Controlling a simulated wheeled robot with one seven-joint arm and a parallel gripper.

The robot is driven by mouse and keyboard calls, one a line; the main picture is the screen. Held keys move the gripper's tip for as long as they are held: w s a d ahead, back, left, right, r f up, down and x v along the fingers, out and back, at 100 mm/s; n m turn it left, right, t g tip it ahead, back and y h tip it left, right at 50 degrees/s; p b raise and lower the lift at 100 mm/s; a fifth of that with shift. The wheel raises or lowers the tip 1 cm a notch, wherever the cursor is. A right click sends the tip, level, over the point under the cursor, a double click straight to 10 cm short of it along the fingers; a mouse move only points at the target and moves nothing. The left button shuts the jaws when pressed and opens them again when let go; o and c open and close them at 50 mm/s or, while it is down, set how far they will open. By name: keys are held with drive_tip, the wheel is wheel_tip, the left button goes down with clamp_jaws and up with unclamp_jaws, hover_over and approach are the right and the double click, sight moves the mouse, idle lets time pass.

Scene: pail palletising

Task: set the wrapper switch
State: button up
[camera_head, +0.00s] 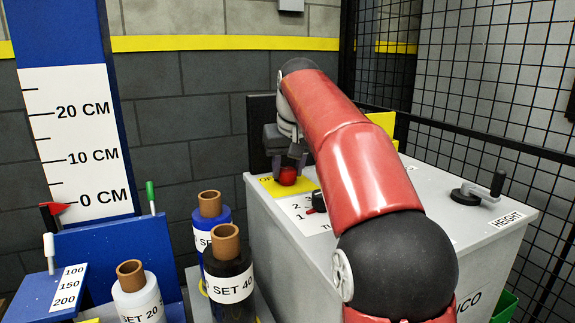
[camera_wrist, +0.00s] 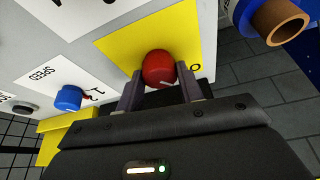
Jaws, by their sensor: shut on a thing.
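The wrapper switch is a round red knob (camera_head: 288,176) on a yellow plate (camera_head: 270,189) at the far left corner of the grey cabinet's (camera_head: 281,243) top. In the wrist view the red knob (camera_wrist: 158,67) sits on the yellow plate (camera_wrist: 115,47), with a letter "O" beside it and a short white mark low on the knob. My gripper (camera_head: 291,160) reaches down to it. In the wrist view my gripper's (camera_wrist: 160,82) two fingers are shut on the knob, one on each side. The plate's lettering is partly hidden.
A black dial knob with red (camera_head: 318,201) sits close beside the plate. A crank (camera_head: 482,189) marked HEIGHT is at the right. The wrist view shows a blue SPEED knob (camera_wrist: 68,98). Labelled film rolls (camera_head: 229,262) stand left of the cabinet. Mesh fencing (camera_head: 480,80) is behind it.

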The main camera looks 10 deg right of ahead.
drive_tip(key=shift+n+y, duration=0.3)
drive_tip(key=shift+n, duration=0.6)
drive_tip(key=o, duration=1)
drive_tip(key=shift+r, duration=0.1)
drive_tip(key=v, duration=0.7)
drive_tip(key=shift+r, duration=0.25)
drive_tip(key=shift+s+d, duration=0.1)
drive_tip(key=shift+s, duration=0.1)
